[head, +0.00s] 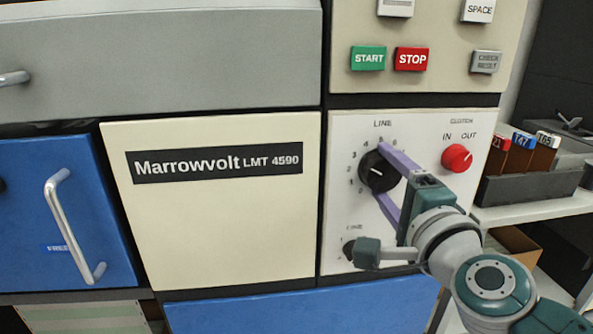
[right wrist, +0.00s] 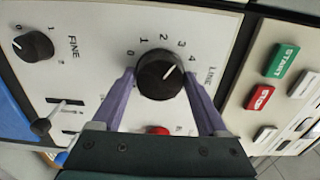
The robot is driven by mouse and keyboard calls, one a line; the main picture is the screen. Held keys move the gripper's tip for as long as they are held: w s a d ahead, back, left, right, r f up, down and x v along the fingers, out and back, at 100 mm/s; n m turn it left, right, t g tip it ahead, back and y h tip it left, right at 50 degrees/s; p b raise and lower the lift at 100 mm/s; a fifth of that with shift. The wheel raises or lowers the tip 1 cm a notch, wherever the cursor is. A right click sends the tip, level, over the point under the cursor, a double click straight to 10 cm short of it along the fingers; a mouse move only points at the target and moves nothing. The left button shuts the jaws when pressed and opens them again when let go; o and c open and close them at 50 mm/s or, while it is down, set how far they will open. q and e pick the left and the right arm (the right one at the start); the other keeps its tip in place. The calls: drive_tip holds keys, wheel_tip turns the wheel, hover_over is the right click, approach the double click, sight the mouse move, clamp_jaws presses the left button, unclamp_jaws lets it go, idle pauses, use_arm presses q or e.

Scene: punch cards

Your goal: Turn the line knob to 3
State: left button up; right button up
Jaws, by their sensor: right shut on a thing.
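The line knob (head: 377,170) is black and round with a white pointer mark, set on a cream panel under the label LINE. In the right wrist view the line knob (right wrist: 161,74) has its pointer angled up and right, roughly toward the 3 and 4 marks; the exact reading is hard to tell. My right gripper (head: 384,174) is shut on the knob, with its purple fingers on opposite sides of it. The right gripper's fingers also flank it in the right wrist view (right wrist: 160,85). The left gripper is not in view.
A red in/out knob (head: 457,158) sits close to the right of my gripper. A FINE knob (right wrist: 33,46) and a small lever (right wrist: 42,126) are on the same panel. START (head: 368,58) and STOP (head: 411,60) buttons are above. A card rack (head: 530,187) stands at the right.

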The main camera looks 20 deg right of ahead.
drive_tip(key=o, duration=1.3)
drive_tip(key=shift+c, duration=0.2)
drive_tip(key=shift+s, duration=0.1)
drive_tip(key=v, duration=0.9)
drive_tip(key=shift+s+a+p, duration=0.2)
drive_tip(key=shift+s+p, duration=0.1)
drive_tip(key=shift+s, duration=0.05)
